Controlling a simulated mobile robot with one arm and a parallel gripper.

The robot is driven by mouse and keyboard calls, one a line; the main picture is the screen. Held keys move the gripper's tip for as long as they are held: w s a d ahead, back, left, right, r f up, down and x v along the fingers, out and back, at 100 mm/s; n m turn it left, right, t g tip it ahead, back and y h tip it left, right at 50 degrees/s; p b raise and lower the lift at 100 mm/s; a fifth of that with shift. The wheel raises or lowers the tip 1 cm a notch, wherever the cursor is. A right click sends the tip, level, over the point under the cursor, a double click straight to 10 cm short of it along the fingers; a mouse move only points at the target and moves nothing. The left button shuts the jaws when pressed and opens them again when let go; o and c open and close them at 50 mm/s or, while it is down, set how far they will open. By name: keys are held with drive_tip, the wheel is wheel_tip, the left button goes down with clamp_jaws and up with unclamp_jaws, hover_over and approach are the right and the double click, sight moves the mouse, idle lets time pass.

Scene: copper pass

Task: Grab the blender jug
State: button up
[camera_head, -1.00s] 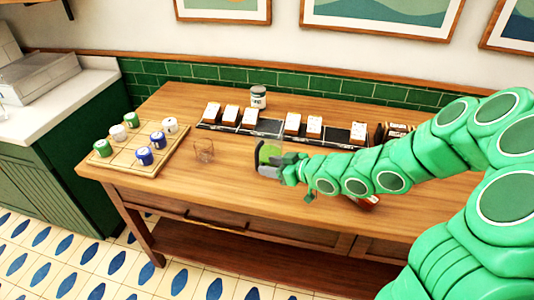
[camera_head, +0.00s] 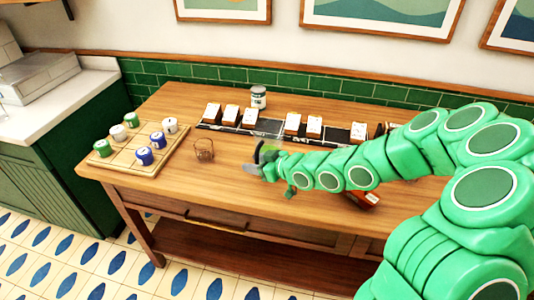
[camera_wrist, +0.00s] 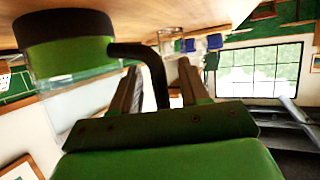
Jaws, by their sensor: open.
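The blender jug (camera_wrist: 85,110) has clear walls, a black and green base end and a black handle. It fills the left of the tilted wrist view, base end toward the wooden table. In the head view the jug (camera_head: 269,127) stands on the table behind my gripper (camera_head: 258,165), which hides part of it. In the wrist view my gripper (camera_wrist: 160,85) is open, one finger on either side of the handle (camera_wrist: 155,65). I cannot tell whether a finger touches it.
A wooden tray (camera_head: 150,165) with several blue, green and white pots is at the left. A dark rack (camera_head: 229,129) with several cards and a jar (camera_head: 258,97) are behind.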

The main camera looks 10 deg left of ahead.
drive_tip(key=shift+w+a+f, duration=0.2)
drive_tip(key=shift+a, duration=0.3)
drive_tip(key=shift+c, duration=0.3)
clamp_jaws()
idle(1.0)
